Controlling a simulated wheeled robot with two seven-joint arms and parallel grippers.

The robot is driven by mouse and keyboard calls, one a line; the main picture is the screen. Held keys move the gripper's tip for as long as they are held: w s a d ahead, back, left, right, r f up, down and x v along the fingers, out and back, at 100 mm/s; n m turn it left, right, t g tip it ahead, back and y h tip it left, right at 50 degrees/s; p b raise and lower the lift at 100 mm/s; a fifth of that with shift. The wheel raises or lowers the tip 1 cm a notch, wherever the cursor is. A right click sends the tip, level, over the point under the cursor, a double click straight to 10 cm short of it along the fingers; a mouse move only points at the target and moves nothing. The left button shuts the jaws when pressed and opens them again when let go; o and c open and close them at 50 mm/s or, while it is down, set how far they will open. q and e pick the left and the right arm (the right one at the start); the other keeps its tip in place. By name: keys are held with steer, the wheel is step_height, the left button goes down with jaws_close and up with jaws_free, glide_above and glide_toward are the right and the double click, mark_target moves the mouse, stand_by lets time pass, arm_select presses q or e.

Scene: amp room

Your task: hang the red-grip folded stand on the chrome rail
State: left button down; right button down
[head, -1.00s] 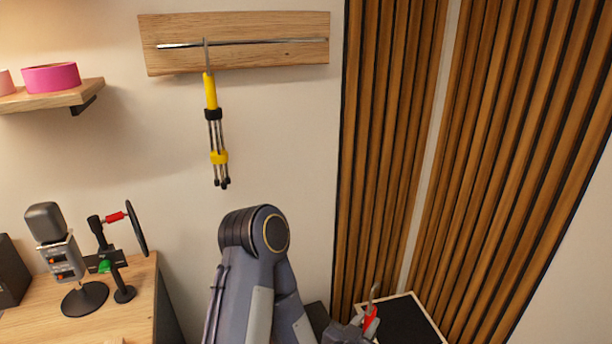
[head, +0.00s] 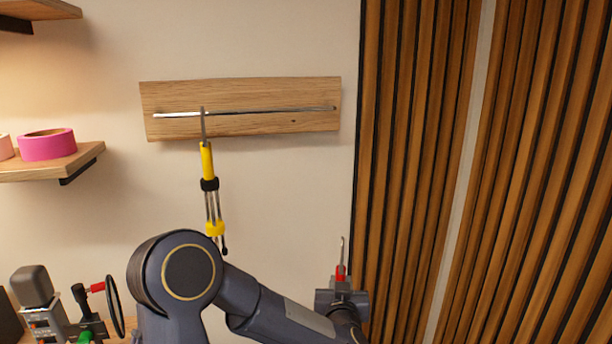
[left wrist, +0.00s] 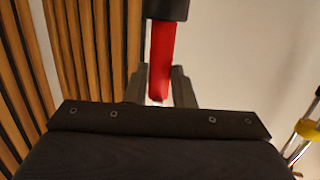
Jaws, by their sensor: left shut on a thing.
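The chrome rail (head: 265,111) runs across a wooden board (head: 300,122) on the wall. My left gripper (head: 341,284) is shut on the red-grip folded stand (head: 341,271). Its metal hook points up, below and slightly right of the rail's right end, clear of it. In the left wrist view the red grip (left wrist: 162,58) stands between the fingers (left wrist: 165,88), with a black collar beyond it. The stand's lower part is hidden in the head view. My right gripper is not in view.
A yellow folded stand (head: 207,160) hangs on the rail's left part, and its edge shows in the left wrist view (left wrist: 306,128). Wooden slats (head: 420,170) stand right of the rail. A shelf with pink tape (head: 48,146) is at left. The rail's right part is bare.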

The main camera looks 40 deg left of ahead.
arm_select(q)
steer(key=s+a+r+n+g+y+p, duration=0.2)
steer(key=s+r+p, duration=0.15)
steer(key=r, duration=1.15)
steer(key=s+a+r+n+g+y+p, duration=0.1)
steer(key=s+a+r+n+y+p, duration=0.3)
steer(key=r, duration=1.2)
steer(key=w+a+f+m+h+b, duration=0.2)
steer(key=w+a+b, duration=0.3)
steer(key=w+a, duration=0.4)
steer(key=shift+a+f+g, duration=0.3)
steer(key=shift+a+f, duration=0.1)
steer(key=shift+a, duration=0.1)
steer(key=shift+f, duration=0.1)
steer(key=c, duration=1.1)
jaws_free()
steer(key=shift+c, duration=0.2)
steer(key=shift+s+d, duration=0.1)
